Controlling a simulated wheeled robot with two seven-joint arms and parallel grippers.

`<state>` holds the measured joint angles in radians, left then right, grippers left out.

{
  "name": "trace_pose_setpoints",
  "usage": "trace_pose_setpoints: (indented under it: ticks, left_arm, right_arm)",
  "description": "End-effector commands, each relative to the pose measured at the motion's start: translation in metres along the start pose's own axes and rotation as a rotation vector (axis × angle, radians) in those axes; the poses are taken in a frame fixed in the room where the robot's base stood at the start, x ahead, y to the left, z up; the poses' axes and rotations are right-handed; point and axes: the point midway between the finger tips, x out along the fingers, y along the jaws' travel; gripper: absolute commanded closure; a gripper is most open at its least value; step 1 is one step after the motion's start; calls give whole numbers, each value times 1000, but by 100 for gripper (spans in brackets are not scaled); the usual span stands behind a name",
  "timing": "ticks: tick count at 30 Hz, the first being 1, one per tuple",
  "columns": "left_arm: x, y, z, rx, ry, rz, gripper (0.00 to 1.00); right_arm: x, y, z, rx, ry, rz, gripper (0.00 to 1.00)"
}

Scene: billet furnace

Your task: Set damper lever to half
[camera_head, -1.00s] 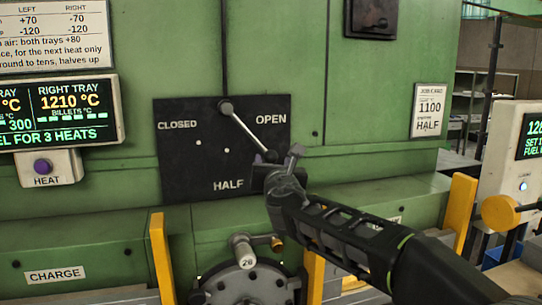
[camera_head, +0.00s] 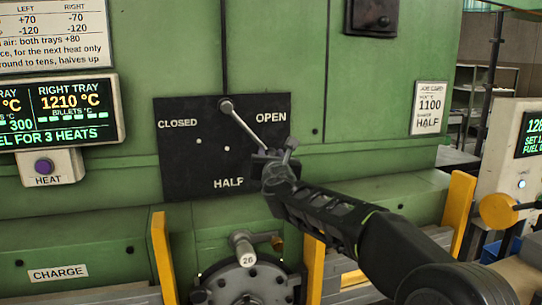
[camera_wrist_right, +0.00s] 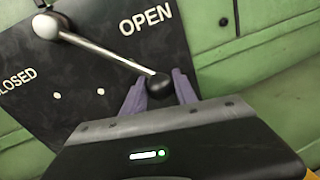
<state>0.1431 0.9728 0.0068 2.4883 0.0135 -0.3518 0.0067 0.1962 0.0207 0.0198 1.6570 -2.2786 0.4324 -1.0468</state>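The damper lever (camera_head: 246,128) is a silver rod on a black plate (camera_head: 190,175) marked CLOSED, HALF and OPEN. It slants from its pivot at the top down to the right, toward the OPEN side. Its black knob (camera_wrist_right: 160,86) shows in the right wrist view between the two purple-grey fingers of my right gripper (camera_wrist_right: 162,88). The fingers stand apart on either side of the knob; I cannot tell whether they touch it. In the head view the right gripper (camera_head: 275,160) hides the knob. My left gripper is not in view.
A job card (camera_head: 429,108) on the green wall reads HALF. Below the plate are a round dial with a handle (camera_head: 242,248) and yellow posts (camera_head: 162,258). A HEAT button box (camera_head: 50,170) is at left.

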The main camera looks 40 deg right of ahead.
Motion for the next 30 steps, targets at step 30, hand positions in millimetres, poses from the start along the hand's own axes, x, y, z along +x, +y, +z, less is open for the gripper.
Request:
trace_pose_setpoints:
  ticks: [30]
  left_arm:
    - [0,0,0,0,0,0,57]
  right_arm:
    - [0,0,0,0,-1,-1,100]
